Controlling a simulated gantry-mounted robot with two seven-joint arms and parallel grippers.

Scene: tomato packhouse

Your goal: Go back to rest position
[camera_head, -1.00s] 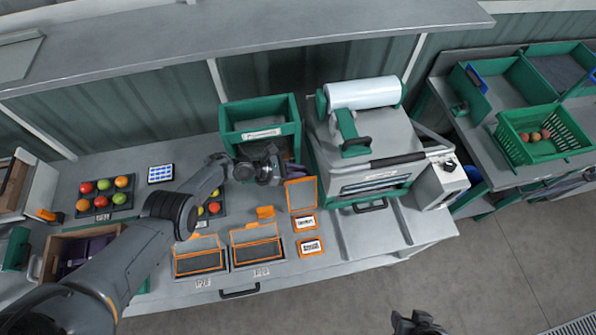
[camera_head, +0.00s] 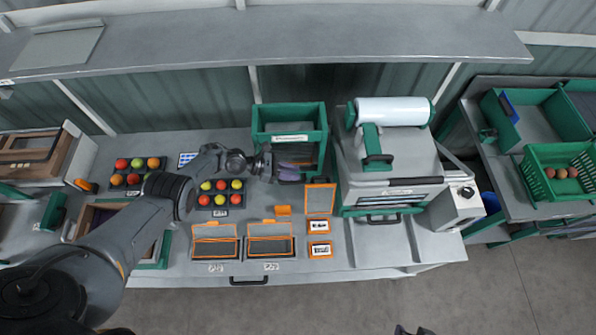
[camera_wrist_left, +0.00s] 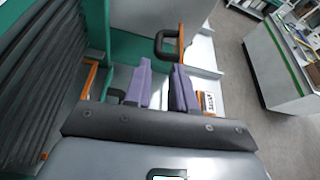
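My left arm (camera_head: 130,235) comes in from the lower left and reaches over the bench. My left gripper (camera_head: 293,172) is at the front of the green bin (camera_head: 289,114), above the bench. In the left wrist view its two purple-padded fingers (camera_wrist_left: 160,90) are apart with nothing seen between them. A dark tip at the bottom edge of the head view seems to be my right gripper (camera_head: 412,331); most of it is out of frame.
A sealing machine (camera_head: 390,160) with a white film roll stands right of the bin. Fruit trays (camera_head: 222,213), orange-framed boxes (camera_head: 214,252) and label cards (camera_head: 320,250) lie along the bench. A grey shelf (camera_head: 300,40) runs behind. Green crates (camera_head: 545,190) are at far right.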

